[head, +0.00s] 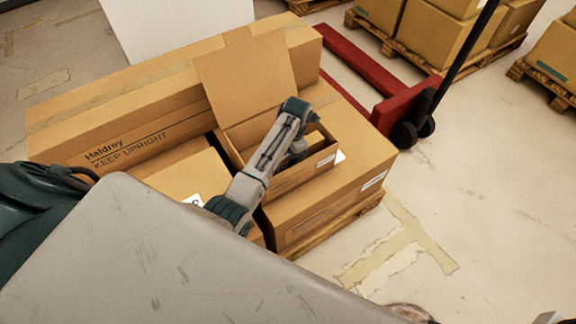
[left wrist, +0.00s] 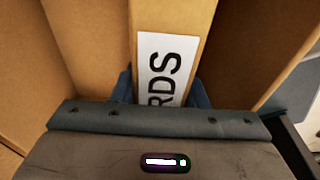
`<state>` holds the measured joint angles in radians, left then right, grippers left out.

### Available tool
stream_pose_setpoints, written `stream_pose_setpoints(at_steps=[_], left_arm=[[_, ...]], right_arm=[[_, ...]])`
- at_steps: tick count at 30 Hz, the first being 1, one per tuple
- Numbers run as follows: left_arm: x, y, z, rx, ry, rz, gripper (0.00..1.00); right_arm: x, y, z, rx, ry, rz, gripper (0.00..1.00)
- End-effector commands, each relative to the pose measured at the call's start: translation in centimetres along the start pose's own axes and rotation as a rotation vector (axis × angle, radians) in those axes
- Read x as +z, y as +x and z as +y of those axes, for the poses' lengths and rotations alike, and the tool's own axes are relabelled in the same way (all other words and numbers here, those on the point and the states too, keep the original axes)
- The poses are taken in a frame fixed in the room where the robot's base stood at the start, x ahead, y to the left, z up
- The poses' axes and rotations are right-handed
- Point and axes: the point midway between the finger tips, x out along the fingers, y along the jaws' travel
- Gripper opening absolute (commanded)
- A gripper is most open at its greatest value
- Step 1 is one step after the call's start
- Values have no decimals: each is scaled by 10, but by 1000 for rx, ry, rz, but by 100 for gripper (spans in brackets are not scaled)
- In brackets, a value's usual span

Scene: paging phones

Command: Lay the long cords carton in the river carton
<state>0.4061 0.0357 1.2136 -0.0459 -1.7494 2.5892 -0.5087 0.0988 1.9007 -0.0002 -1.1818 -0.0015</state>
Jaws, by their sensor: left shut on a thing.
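A narrow brown carton (left wrist: 205,25) with a white label ending in "RDS" is between the fingers of my left gripper (left wrist: 165,90) in the left wrist view. That gripper is shut on it. Brown cardboard walls stand on both sides of it. In the head view my left gripper (head: 292,150) reaches down into an open carton (head: 300,178) with a raised flap (head: 250,75). The cords carton is mostly hidden there by the arm and walls. The open carton's small label is unreadable, so I cannot tell whether it is the river carton. My right gripper is out of view.
The open carton rests on a larger closed carton (head: 310,220) on a wooden pallet (head: 335,222). A long carton marked "Haldrey KEEP UPRIGHT" (head: 140,115) lies behind to the left. A red pallet jack (head: 400,105) stands at the right. Floor (head: 480,200) is clear on the right.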

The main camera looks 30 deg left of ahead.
Motion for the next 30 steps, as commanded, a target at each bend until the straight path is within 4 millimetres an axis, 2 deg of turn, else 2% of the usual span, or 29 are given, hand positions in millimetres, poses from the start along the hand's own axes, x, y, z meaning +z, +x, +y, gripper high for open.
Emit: stream_pose_setpoints(at_steps=[13,25,26,28,29,30], left_arm=[[9,51,0,1,1,-1,1],[9,56,0,1,1,-2,1],[9,56,0,1,1,-1,44],[9,56,0,1,1,-1,58],[9,56,0,1,1,-1,62],[9,56,0,1,1,-1,62]], right_arm=[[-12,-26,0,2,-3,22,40],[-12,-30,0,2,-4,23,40],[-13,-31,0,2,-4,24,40],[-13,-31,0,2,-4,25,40],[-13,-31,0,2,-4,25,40],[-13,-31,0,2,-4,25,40]])
